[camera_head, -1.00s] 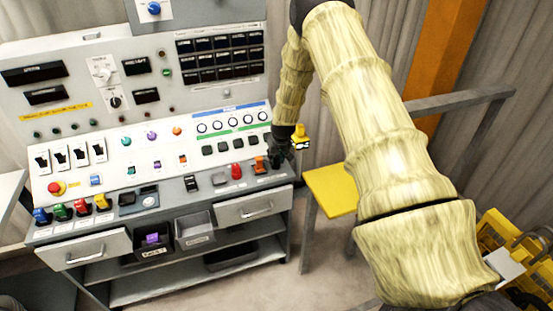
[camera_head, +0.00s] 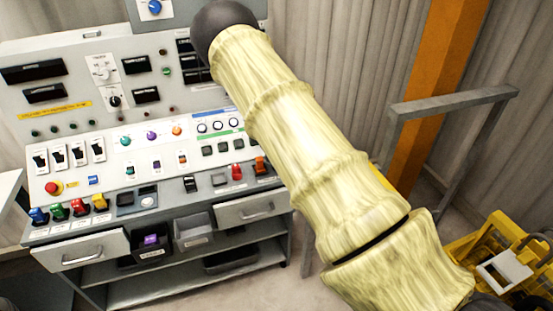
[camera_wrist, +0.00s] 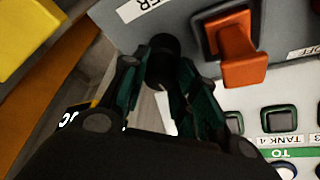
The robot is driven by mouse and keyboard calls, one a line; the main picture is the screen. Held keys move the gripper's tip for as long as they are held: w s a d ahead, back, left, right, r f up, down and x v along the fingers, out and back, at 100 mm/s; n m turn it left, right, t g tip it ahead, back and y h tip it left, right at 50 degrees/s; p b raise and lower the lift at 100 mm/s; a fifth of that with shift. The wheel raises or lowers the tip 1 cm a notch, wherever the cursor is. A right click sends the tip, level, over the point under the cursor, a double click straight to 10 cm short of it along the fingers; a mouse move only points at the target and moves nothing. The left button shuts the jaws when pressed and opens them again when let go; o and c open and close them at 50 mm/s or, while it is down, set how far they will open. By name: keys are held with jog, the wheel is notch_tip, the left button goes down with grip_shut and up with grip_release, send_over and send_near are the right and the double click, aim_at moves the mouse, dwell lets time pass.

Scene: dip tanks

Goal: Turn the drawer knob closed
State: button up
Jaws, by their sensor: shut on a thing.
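In the wrist view the black round drawer knob (camera_wrist: 163,47) sits on the grey panel edge, beside a label of which only "ER" shows. My gripper (camera_wrist: 160,72) has its two dark green-black fingers on either side of the knob and is shut on it. In the head view my arm's pale links hide the gripper and the knob. The right drawer (camera_head: 236,213) of the console appears closed, its front flush under the panel. How far the knob is turned cannot be told.
An orange rocker switch (camera_wrist: 237,48) stands close beside the knob, and also shows in the head view (camera_head: 261,165). A red switch (camera_head: 237,172) and several square buttons are nearby. A grey rail (camera_head: 450,102) and yellow equipment (camera_head: 470,245) stand at right.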

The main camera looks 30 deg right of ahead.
dwell(0.4)
jog(key=o, duration=1)
jog(key=v, duration=1.2)
jog(key=shift+w, duration=0.2)
